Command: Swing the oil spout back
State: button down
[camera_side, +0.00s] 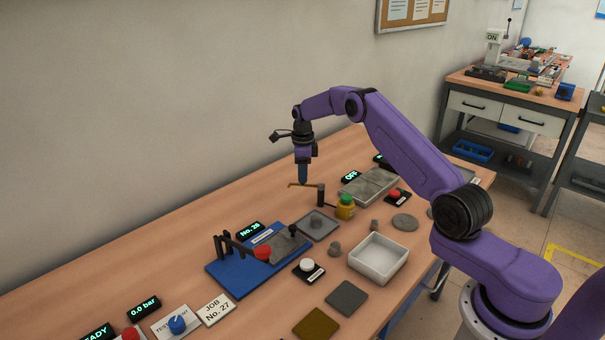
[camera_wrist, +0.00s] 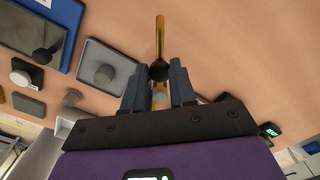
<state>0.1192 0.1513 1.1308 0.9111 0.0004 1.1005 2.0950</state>
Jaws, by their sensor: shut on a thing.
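The oil spout (camera_side: 295,184) is a thin brass tube beside a dark upright post (camera_side: 320,196), behind the middle of the bench. My gripper (camera_side: 303,180) comes straight down on the spout from above. In the wrist view, the brass tube of the spout (camera_wrist: 160,35) runs away from my gripper (camera_wrist: 158,86), with a dark round knob (camera_wrist: 159,71) at its near end. The two blue fingers are on either side of this knob end and are shut on it. The fingers partly hide how the spout meets the post.
A grey square tray (camera_side: 318,225) with a dark cylinder lies in front. A blue fixture (camera_side: 222,284) with a red knob (camera_side: 263,253) is at the left. A white bin (camera_side: 378,275) stands nearer.

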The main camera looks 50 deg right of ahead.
jog(key=shift+d, duration=0.15)
jog(key=c, duration=0.9)
grip_release()
notch_tip(320, 180, up, 17)
jog(key=shift+r, duration=0.2)
